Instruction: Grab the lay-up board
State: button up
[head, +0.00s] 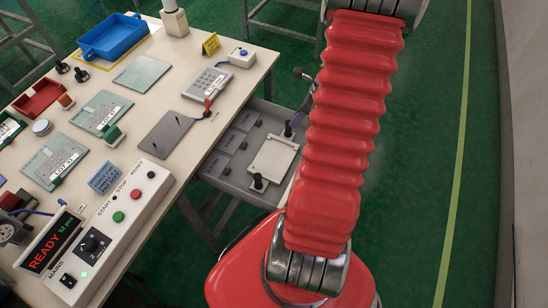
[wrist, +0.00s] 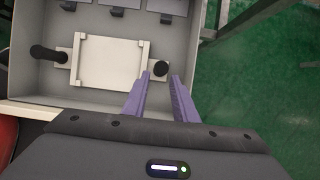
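The likely lay-up board is a cream rectangular plate (head: 273,162) with a black knob at each end, lying in an open grey drawer beside the table. In the wrist view the plate (wrist: 108,62) lies flat, with the left knob (wrist: 45,53) and the right knob (wrist: 160,68) both showing. My gripper (wrist: 161,79) has its two purple fingers apart. The right knob shows between and just beyond the fingertips; I cannot tell how far below them it is. In the head view my gripper is mostly hidden behind my red arm.
The drawer (head: 205,166) also holds several grey labelled plates with dark knobs, behind the board. The table (head: 150,72) carries a grey plate (head: 166,134), a keypad (head: 207,88), a blue tray (head: 113,37) and a control box (head: 135,205).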

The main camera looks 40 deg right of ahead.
aim_at(285, 132)
jog(key=shift+x, duration=1.85)
jog(key=shift+f, duration=0.1)
jog(key=shift+x, duration=2.5)
jog(key=shift+s+d, duration=0.1)
jog(key=shift+d, duration=0.05)
jog(key=shift+c, duration=0.4)
grip_shut()
